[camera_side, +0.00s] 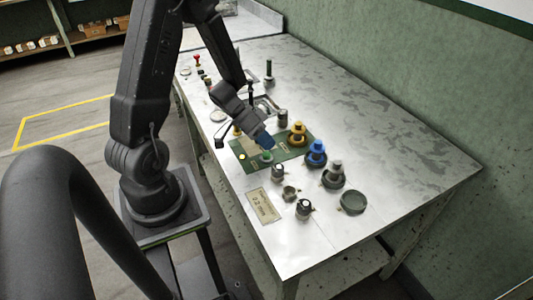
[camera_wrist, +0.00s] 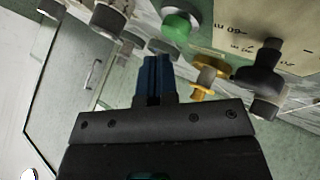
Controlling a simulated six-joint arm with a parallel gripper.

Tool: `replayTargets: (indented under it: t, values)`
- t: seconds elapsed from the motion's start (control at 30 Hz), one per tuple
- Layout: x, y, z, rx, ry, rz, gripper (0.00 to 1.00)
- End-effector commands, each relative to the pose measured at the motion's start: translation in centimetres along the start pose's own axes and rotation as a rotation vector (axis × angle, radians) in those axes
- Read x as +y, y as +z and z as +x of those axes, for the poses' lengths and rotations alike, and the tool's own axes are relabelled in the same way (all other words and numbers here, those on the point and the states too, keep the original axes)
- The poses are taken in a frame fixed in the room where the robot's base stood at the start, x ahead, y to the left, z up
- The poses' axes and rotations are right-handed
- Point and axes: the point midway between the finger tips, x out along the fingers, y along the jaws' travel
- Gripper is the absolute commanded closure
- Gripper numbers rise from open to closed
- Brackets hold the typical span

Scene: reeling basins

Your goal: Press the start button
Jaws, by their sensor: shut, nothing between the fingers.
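A green round button (camera_side: 267,156) sits on a green panel (camera_side: 247,147) on the bench. It also shows in the wrist view, as a green button (camera_wrist: 177,28) on a pale round base near the top. My gripper (camera_side: 266,142) is shut and empty, its blue fingertips pointing down just above the button in the side view. In the wrist view the shut fingertips (camera_wrist: 154,62) are below and left of the button in the picture. I see a gap there and no clear contact. The label by the button is too small to read.
A yellow part (camera_side: 298,134), a blue part (camera_side: 317,150) and a grey part (camera_side: 335,171) stand to the right. Several small knobs and a label plate (camera_side: 263,206) are in front. The bench's right side is clear.

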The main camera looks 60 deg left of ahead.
Motion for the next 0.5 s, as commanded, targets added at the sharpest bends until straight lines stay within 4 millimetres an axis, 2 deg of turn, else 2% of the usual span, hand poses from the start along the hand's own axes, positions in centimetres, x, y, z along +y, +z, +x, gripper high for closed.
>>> replayTargets:
  t: [0.33,0.5]
  values:
    - [0.14,-0.12,-0.16,0.0,0.001,0.001,1.0]
    - [0.74,-0.8,-0.98,0.003,0.001,0.005,1.0]
